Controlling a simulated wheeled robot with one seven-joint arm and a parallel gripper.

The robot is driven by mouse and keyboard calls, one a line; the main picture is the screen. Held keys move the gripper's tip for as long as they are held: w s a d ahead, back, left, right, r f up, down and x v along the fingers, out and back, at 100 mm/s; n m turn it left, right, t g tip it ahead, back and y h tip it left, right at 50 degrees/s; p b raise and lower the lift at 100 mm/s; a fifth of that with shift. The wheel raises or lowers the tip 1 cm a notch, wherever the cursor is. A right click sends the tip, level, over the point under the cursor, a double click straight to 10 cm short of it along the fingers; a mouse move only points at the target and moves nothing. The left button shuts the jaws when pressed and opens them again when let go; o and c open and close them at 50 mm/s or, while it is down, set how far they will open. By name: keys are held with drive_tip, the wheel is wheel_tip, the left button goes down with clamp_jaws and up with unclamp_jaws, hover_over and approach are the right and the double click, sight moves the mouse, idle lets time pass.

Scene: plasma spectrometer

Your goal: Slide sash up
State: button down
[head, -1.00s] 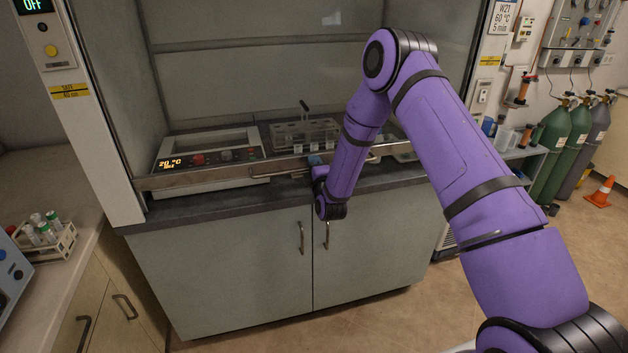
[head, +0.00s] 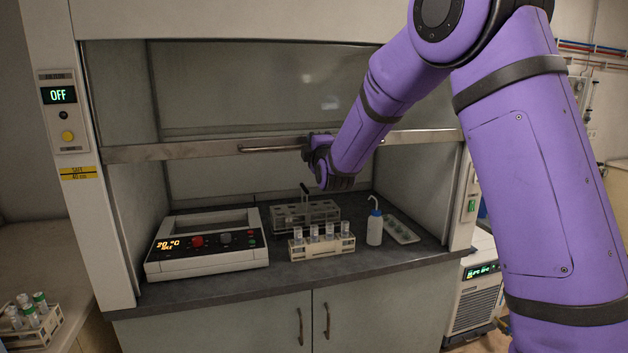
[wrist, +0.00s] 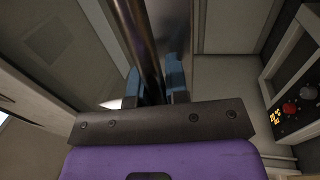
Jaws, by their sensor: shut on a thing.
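The fume hood sash (head: 190,149) is raised. Its metal bottom rail lies level across the hood, well above the worktop. A thin bar handle (head: 268,149) runs along the rail's front. My gripper (head: 308,148) is at this handle, near the middle of the rail, and my forearm partly hides it. In the wrist view, the blue-padded fingers of my gripper (wrist: 154,82) are closed around the handle bar (wrist: 138,38), one on each side.
Under the sash stand a heating unit (head: 208,254), a grey rack (head: 318,211), a vial rack (head: 322,246), a wash bottle (head: 375,230) and a white tray (head: 401,231). A yellow label (head: 79,172) is on the left post, below an OFF display (head: 59,95).

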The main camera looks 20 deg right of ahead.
wheel_tip(320, 180, up, 17)
drive_tip(key=shift+r, duration=0.1)
idle(0.3)
drive_tip(key=c, duration=1.4)
unclamp_jaws()
approach(310, 75)
drive_tip(key=s, duration=0.2)
drive_tip(key=s+f, duration=0.1)
drive_tip(key=s, duration=0.1)
drive_tip(key=shift+s, duration=0.35)
